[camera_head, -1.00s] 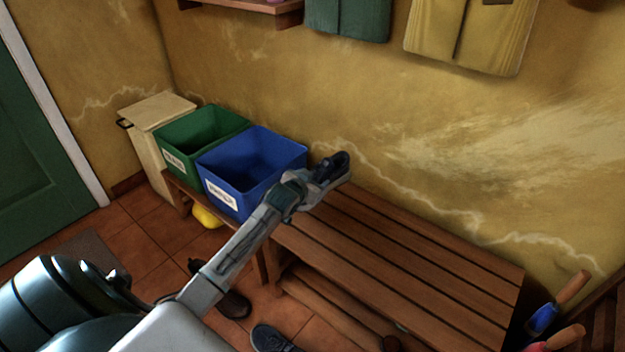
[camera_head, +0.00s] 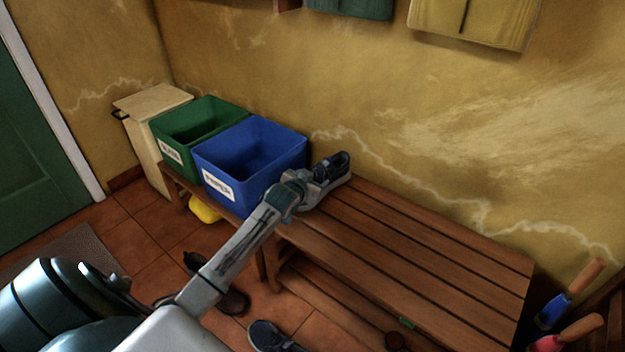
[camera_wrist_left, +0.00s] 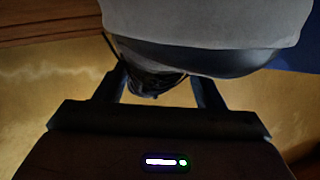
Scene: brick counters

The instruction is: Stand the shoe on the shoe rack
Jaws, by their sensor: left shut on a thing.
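My left gripper (camera_head: 316,180) is shut on a dark blue-grey shoe (camera_head: 335,165) with a pale sole. The shoe is at the far left end of the slatted wooden rack (camera_head: 440,256), beside the blue bin. Its sole is low over the slats; I cannot tell whether it touches them. In the left wrist view the shoe's pale sole (camera_wrist_left: 200,22) fills the top middle, with its dark upper between the fingers (camera_wrist_left: 160,88). My right gripper is not in view.
Dark shoes (camera_head: 270,338) lie on the tiled floor in front. Tools with wooden handles (camera_head: 580,283) stand at the right. Most of the rack's top is clear.

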